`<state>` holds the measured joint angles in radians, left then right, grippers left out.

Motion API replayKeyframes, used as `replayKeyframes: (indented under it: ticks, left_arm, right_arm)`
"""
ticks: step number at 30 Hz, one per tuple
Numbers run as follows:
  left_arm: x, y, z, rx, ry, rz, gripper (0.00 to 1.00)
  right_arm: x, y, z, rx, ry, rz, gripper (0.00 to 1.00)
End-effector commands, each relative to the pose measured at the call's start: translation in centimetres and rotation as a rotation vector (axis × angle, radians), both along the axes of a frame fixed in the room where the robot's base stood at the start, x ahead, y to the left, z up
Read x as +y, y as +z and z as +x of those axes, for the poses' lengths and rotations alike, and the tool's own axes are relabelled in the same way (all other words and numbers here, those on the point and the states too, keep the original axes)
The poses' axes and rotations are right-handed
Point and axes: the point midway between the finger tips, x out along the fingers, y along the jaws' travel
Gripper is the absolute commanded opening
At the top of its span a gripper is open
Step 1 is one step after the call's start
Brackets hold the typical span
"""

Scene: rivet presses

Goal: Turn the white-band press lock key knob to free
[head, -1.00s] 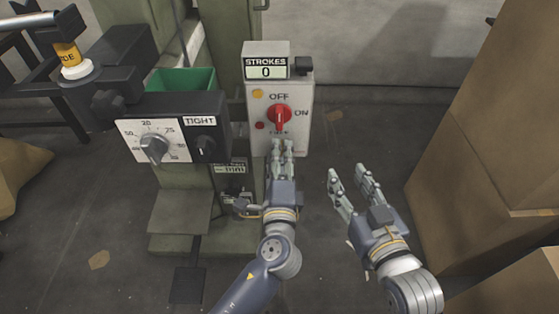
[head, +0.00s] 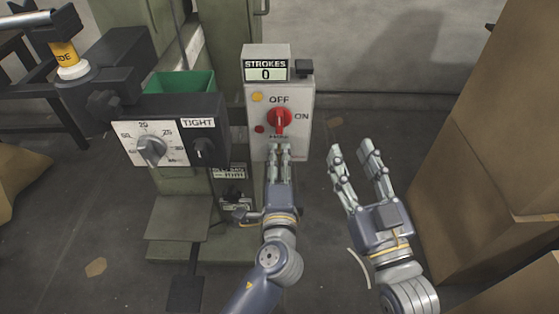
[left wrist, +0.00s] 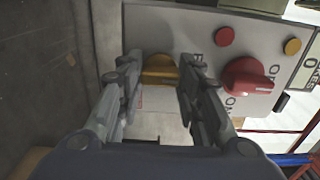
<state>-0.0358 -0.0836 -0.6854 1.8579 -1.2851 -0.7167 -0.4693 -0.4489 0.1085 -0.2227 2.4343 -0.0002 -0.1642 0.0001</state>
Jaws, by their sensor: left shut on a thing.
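The grey control box (head: 302,98) stands upright in the head view, with a red switch (head: 279,120) marked OFF and ON. My left gripper (head: 280,152) is at its lower front. In the left wrist view a brass-yellow knob (left wrist: 160,70) on the box face sits between my left fingers, which are shut on it. My fingers hide this knob in the head view, and its lettering is mostly covered. A white band (head: 75,71) shows under a yellow part of the press at the upper left. My right gripper (head: 357,158) is open and empty, right of the box.
A black panel (head: 171,110) with a grey dial (head: 151,149) and a TIGHT knob (head: 203,151) stands left of the box. A green bin (head: 183,82) is behind it. Large brown cartons (head: 490,130) fill the right side.

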Motion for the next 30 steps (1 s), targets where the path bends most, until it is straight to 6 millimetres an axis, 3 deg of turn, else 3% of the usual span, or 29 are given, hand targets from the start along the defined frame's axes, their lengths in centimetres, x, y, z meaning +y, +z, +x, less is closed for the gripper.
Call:
replayKeyframes:
  ticks: [1, 3, 13, 17, 30]
  left_arm:
    - [0.0, -0.1, 0.0, 0.002, 0.001, -0.003, 0.40]
    - [0.0, -0.1, 0.0, 0.002, 0.001, -0.002, 0.53]
    - [0.0, -0.1, -0.1, 0.001, 0.000, 0.000, 0.53]
    - [0.0, -0.1, -0.9, 0.002, 0.000, -0.001, 0.53]
    - [0.0, -0.1, -9.3, 0.004, -0.001, 0.000, 0.53]
  right_arm:
    - [0.0, 0.0, 0.0, 0.000, 0.000, 0.000, 0.40]
    - [0.0, 0.0, 0.0, 0.001, 0.000, 0.000, 0.40]
    - [0.0, 0.0, 0.0, 0.000, 0.000, 0.000, 0.40]
    - [0.0, 0.0, 0.0, 0.000, 0.001, 0.000, 0.40]
    - [0.0, 0.0, 0.0, 0.001, 0.000, 0.000, 0.40]
